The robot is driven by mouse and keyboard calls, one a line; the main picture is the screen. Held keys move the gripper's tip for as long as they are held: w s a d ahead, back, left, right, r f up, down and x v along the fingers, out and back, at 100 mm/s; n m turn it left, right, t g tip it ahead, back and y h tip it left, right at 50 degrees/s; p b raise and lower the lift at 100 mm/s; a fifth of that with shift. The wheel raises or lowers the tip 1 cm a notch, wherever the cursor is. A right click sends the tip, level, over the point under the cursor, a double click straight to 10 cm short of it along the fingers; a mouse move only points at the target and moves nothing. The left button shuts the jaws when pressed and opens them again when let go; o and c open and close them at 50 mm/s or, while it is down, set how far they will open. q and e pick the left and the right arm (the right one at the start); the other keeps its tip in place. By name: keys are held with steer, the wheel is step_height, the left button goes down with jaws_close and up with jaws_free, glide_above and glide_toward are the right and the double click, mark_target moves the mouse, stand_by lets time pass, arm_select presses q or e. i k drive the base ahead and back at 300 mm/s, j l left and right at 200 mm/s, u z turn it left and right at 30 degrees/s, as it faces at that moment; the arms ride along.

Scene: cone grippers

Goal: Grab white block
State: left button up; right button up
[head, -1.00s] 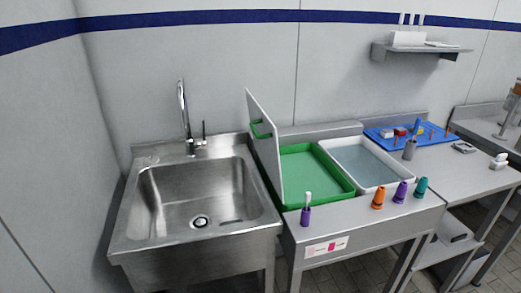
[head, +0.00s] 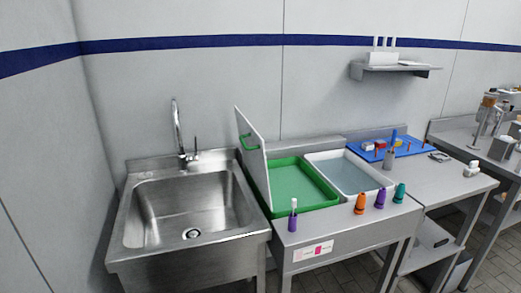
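Neither of my grippers is in view. A small white object (head: 472,168) stands near the right end of the steel table; it may be the white block, but its shape is too small to be sure. I cannot clearly make out a white block on that board.
A steel sink (head: 190,205) stands at left. Beside it are a raised white lid (head: 253,150), a green tray (head: 300,183) and a white tray (head: 350,173). Orange (head: 360,204), purple (head: 380,198) and teal (head: 399,193) cones line the front edge. A shelf (head: 395,68) hangs above.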

mark_target(369, 145)
steer(key=l+u, duration=0.1)
steer(key=u, duration=0.45)
steer(key=l+u, duration=0.2)
steer(key=l, duration=0.2)
steer(key=k+l+u, duration=0.2)
steer(key=l, duration=0.15)
steer(key=l+u, duration=0.2)
steer(key=l, duration=0.15)
steer(key=k+l+u, duration=0.35)
steer(key=l, duration=0.3)
